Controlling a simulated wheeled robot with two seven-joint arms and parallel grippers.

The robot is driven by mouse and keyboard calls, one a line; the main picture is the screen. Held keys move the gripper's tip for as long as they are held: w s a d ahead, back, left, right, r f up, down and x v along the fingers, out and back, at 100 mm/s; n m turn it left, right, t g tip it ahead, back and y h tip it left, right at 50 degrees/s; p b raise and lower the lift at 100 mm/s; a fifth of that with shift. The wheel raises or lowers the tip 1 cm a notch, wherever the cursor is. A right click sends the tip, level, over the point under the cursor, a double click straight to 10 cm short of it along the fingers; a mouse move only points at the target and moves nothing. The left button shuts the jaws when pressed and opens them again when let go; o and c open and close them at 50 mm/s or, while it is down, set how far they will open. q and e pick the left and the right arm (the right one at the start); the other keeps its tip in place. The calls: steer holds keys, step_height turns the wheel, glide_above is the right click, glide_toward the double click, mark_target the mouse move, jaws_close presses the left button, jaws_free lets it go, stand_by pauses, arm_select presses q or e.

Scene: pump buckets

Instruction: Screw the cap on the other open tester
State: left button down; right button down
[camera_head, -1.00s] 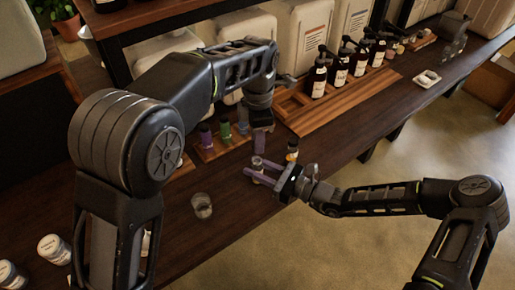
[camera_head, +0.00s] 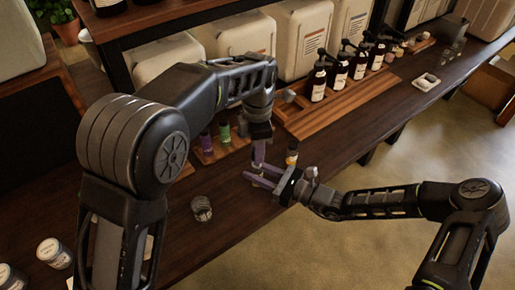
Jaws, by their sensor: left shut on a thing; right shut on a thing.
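My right gripper (camera_head: 262,179), with purple fingers, reaches in from the right over the counter's front part. It is shut on a small tester, now mostly hidden by the fingers of both grippers. My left gripper (camera_head: 259,153) points down right above the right gripper's fingers, over the tester. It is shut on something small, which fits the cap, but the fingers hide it. I cannot tell whether cap and tester touch. An amber tester with a dark top (camera_head: 292,153) stands upright just behind the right gripper. A green tester (camera_head: 224,131) stands in the wooden rack (camera_head: 207,156) at the back.
A small glass jar (camera_head: 202,208) stands on the counter (camera_head: 225,235) left of the grippers. Dark pump bottles (camera_head: 340,70) line the wooden tray (camera_head: 325,112) at the back right. White-lidded jars (camera_head: 54,252) stand at the lower left. The counter's front edge is close to my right gripper.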

arm_select(q)
steer(key=shift+f, duration=0.1)
steer(key=shift+f, duration=0.8)
steer(key=shift+f, duration=0.55)
stand_by(0.4)
